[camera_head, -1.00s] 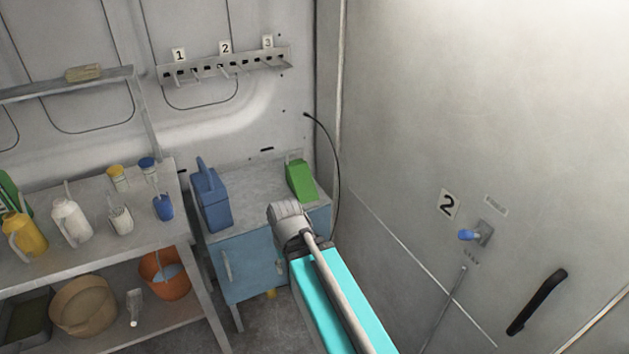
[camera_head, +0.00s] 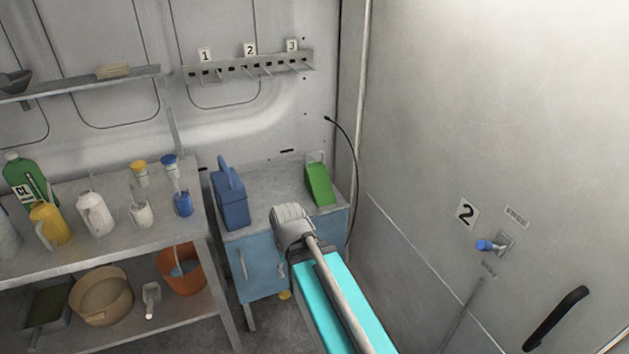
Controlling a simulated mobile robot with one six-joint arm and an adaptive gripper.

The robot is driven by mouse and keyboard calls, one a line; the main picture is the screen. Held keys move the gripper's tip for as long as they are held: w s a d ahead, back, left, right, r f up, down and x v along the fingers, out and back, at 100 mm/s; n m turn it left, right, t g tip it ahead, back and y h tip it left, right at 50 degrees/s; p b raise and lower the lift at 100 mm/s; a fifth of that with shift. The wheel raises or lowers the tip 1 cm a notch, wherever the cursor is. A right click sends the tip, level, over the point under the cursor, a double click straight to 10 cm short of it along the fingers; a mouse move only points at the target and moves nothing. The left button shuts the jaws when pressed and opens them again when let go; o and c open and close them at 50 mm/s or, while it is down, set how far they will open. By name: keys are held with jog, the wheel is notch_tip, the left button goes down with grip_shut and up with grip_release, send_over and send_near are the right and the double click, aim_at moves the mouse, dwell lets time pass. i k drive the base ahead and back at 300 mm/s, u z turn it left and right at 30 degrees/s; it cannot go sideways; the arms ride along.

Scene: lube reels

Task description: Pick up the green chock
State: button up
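The green chock (camera_head: 319,184) is a wedge-shaped block on top of the blue cabinet (camera_head: 262,268), near its back right corner. My arm reaches in from the bottom of the view, and its rounded grey end shows in front of the cabinet, below and left of the chock in the picture. The fingers of my gripper are not visible, and there is a visible gap between the arm end and the chock.
A blue can (camera_head: 231,196) stands left of the chock on the cabinet top. A metal shelf (camera_head: 109,253) with several bottles, jugs and pails is at the left. A thin black cable (camera_head: 354,165) hangs right of the chock. A wall with a blue knob (camera_head: 485,246) and black handle (camera_head: 556,318) bounds the right.

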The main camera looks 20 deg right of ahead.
aim_at(316, 178)
jog(key=u, duration=0.05)
jog(key=i, duration=0.9)
jog(key=z, duration=0.05)
